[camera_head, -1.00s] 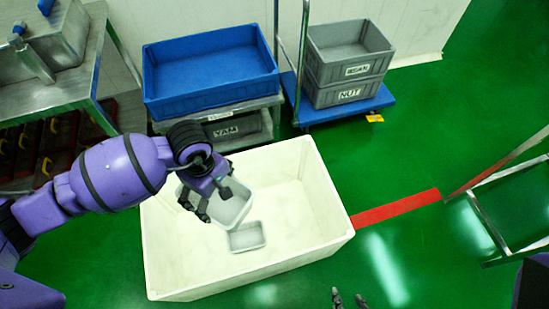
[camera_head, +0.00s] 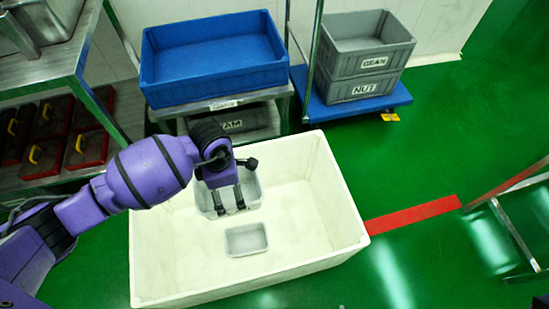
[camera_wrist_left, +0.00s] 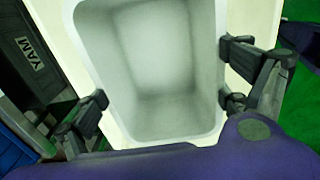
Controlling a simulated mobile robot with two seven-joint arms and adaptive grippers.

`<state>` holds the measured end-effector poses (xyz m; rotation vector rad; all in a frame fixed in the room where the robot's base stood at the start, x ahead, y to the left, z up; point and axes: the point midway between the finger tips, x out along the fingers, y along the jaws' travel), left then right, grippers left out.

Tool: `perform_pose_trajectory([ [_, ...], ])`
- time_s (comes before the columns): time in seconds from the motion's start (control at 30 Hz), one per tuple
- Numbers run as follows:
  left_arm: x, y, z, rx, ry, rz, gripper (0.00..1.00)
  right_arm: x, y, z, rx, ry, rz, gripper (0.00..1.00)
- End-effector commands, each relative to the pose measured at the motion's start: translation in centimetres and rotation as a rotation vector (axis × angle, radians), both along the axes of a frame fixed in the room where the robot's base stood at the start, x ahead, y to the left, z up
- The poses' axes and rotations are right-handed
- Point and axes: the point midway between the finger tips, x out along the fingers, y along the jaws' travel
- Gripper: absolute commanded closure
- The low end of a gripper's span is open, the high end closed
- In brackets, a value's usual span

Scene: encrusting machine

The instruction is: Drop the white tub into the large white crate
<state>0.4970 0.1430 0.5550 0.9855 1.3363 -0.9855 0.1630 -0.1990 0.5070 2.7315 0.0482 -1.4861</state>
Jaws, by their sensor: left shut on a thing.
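The white tub (camera_head: 252,193) is held by my left gripper (camera_head: 229,203) over the large white crate (camera_head: 318,215), toward its back wall. In the left wrist view the empty tub (camera_wrist_left: 150,65) lies between the fingers of my left gripper (camera_wrist_left: 165,103), its open side facing the camera. A second, smaller-looking light tub (camera_head: 246,239) rests on the crate floor in front of the held one. Part of the held tub is hidden by the gripper. My right gripper is not in view.
A blue bin (camera_head: 215,62) on a cart stands behind the crate, above a grey bin marked YAM. Stacked grey bins (camera_head: 362,68) sit on a blue trolley at the back. A metal table (camera_head: 60,62) is at the left.

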Motion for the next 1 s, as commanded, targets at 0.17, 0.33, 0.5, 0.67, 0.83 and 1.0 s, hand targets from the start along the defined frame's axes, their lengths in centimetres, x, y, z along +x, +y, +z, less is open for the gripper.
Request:
perform_pose_trajectory([
  [0.17, -0.2, 0.1, -2.6, 0.0, 0.006, 0.001, 0.51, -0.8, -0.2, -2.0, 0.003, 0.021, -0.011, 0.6],
  [0.33, -0.1, 0.1, -3.1, 0.001, 0.003, 0.001, 0.51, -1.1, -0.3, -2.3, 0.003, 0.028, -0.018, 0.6],
  [0.5, -0.1, 0.1, -3.0, 0.0, 0.002, 0.0, 0.51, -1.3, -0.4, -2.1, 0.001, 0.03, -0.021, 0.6],
  [0.67, -0.1, 0.1, -3.0, 0.0, 0.002, 0.0, 0.0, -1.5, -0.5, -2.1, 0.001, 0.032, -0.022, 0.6],
  [0.83, -0.1, 0.1, -3.0, 0.0, 0.002, 0.0, 0.0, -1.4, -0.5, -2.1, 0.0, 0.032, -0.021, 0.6],
  [1.0, -0.1, 0.1, -2.7, 0.0, 0.002, -0.001, 0.0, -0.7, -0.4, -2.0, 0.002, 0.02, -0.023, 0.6],
])
